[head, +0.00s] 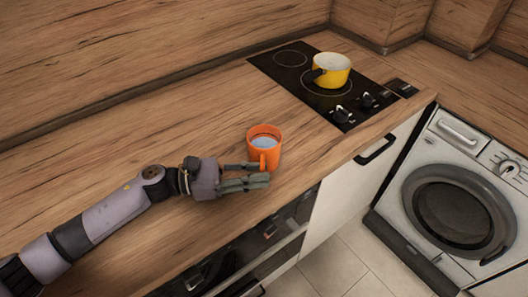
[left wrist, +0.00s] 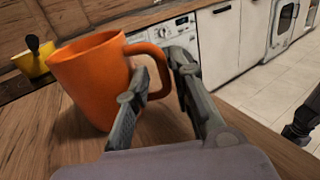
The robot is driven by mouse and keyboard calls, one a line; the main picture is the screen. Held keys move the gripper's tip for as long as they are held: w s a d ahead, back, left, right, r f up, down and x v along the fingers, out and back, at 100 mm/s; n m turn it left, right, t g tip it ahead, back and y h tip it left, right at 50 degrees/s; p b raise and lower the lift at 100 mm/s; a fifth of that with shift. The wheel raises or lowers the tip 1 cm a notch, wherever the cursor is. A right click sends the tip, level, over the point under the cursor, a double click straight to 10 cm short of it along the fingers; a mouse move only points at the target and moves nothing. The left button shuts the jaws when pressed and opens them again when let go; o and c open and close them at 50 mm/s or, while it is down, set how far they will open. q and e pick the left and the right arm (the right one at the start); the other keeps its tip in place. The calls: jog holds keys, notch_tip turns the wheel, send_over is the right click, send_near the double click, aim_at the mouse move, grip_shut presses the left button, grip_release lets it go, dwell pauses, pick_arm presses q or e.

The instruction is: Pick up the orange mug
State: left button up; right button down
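An orange mug (head: 256,150) stands upright on the wooden counter near its front edge. It fills the left of the left wrist view (left wrist: 92,82). Its handle points toward my left gripper. My left gripper (head: 266,175) is at the handle, with one finger on each side of it, and it also shows in the left wrist view (left wrist: 162,68). The fingers look parted, with the handle (left wrist: 163,75) between their tips. I cannot see clear contact on both sides. My right gripper is not in view.
A yellow pot (head: 332,72) stands on the black cooktop (head: 290,76) behind the mug. A washing machine (head: 455,205) stands on the floor at the right. The counter (head: 120,150) left of the mug is clear. A wooden splashback runs along the back.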

pick_arm(q)
jog(key=shift+c, duration=0.6)
grip_shut()
jog(key=shift+r, duration=0.15)
